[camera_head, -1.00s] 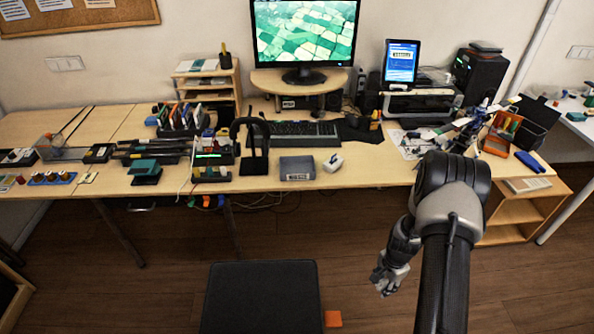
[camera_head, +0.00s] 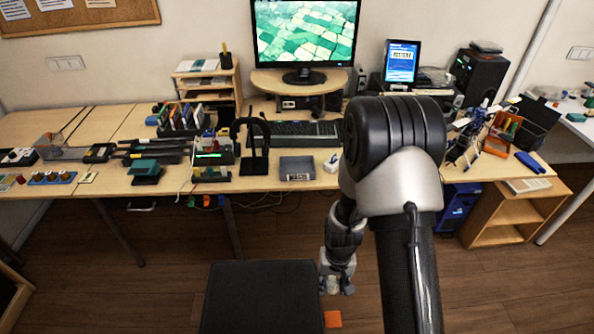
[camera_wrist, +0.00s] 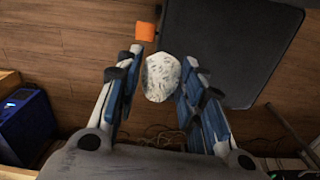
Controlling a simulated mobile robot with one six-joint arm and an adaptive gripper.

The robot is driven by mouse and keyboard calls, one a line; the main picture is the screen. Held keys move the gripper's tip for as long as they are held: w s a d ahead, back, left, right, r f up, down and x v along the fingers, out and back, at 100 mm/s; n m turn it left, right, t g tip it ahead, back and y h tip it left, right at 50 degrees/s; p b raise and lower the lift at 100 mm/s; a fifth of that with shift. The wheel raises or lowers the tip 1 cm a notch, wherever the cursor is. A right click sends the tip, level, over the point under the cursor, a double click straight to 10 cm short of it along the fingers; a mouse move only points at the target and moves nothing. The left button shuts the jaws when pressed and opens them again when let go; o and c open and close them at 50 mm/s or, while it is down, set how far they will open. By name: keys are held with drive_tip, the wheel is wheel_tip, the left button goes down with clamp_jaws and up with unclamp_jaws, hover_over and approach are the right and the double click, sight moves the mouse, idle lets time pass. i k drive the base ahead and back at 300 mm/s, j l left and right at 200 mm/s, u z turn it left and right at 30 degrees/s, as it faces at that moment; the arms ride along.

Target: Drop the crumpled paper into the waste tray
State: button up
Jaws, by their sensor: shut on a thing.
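The crumpled paper (camera_wrist: 160,78) is a whitish lump between the fingers of my gripper (camera_wrist: 164,60) in the wrist view. My gripper is shut on it and holds it above the floor. In the head view my gripper (camera_head: 336,284) hangs low in front of the desk, just right of the black seat, and a pale bit of the paper (camera_head: 333,285) shows at its fingertips. I cannot pick out the waste tray for certain in either view.
The black seat (camera_head: 262,300) is close to my gripper, with a small orange piece (camera_head: 333,318) by its edge. The desk (camera_head: 350,175) is crowded. A blue box (camera_head: 458,205) and an open wooden shelf (camera_head: 515,212) stand at the right. Floor is clear between.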

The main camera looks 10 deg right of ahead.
sight(302, 171)
drive_tip(key=i+l+u, duration=0.1)
drive_tip(key=l+u, duration=0.3)
drive_tip(key=l, duration=0.5)
drive_tip(key=l+u, duration=0.4)
drive_tip(key=l, duration=0.5)
drive_tip(key=i+l+u, duration=0.4)
drive_tip(key=l+u, duration=0.15)
drive_tip(key=l, duration=0.15)
drive_tip(key=i+l+u, duration=0.25)
drive_tip(key=l, duration=0.15)
drive_tip(key=l+u, duration=0.25)
drive_tip(key=l, duration=0.15)
drive_tip(key=i+l+u, duration=0.1)
drive_tip(key=l+u, duration=0.2)
drive_tip(key=l, duration=0.2)
drive_tip(key=i+l, duration=0.1)
drive_tip(key=i, duration=0.35)
